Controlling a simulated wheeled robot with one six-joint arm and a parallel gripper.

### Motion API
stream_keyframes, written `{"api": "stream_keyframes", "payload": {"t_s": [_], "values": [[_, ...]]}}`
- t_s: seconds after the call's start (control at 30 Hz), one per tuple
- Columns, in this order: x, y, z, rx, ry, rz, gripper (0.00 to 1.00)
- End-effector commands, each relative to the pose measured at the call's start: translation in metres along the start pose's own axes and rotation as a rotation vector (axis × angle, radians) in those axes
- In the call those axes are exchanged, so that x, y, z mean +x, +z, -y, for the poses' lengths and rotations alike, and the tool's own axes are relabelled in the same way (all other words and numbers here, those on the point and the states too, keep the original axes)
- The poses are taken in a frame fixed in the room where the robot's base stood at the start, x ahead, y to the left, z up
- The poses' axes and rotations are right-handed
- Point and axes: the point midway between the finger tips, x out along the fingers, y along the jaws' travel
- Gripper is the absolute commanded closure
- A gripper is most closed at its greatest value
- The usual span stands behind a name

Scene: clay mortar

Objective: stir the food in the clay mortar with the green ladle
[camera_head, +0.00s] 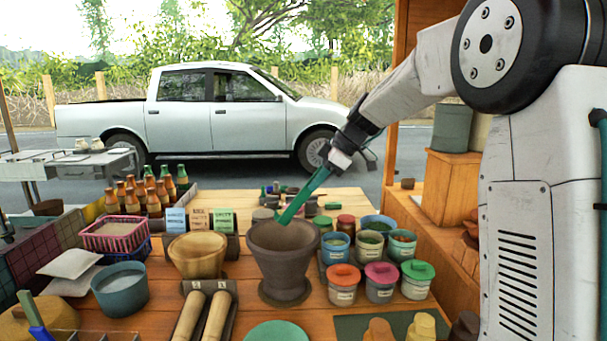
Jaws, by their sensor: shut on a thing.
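The clay mortar (283,262) is a dark brown-grey, footed bowl standing upright near the middle of the wooden table. The food inside it is hidden from this angle. My gripper (338,160) is above and to the right of the mortar, shut on the green ladle (306,194). The ladle slants down and left from my gripper, and its lower end overlaps the mortar's mouth in the picture. I cannot tell whether that end is inside the bowl or above it.
A wooden mortar (198,255) stands just left, with two pestles (202,316) in front. Several spice jars (344,285) crowd the right side. Label cards (199,219) and sauce bottles (150,193) stand behind left. A teal bowl (121,289) is at left.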

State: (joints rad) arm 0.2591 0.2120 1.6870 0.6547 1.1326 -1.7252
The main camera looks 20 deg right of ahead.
Motion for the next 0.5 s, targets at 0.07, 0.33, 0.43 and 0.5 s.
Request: {"api": "stream_keyframes", "payload": {"t_s": [0.07,0.33,0.43,0.5], "values": [[0.001,0.015,0.000,0.018,0.000,-0.066,1.00],[0.004,0.052,0.000,0.049,0.001,-0.300,1.00],[0.012,0.064,0.002,0.062,-0.001,-0.384,1.00],[0.015,0.071,0.002,0.068,-0.002,-0.438,1.00]]}}
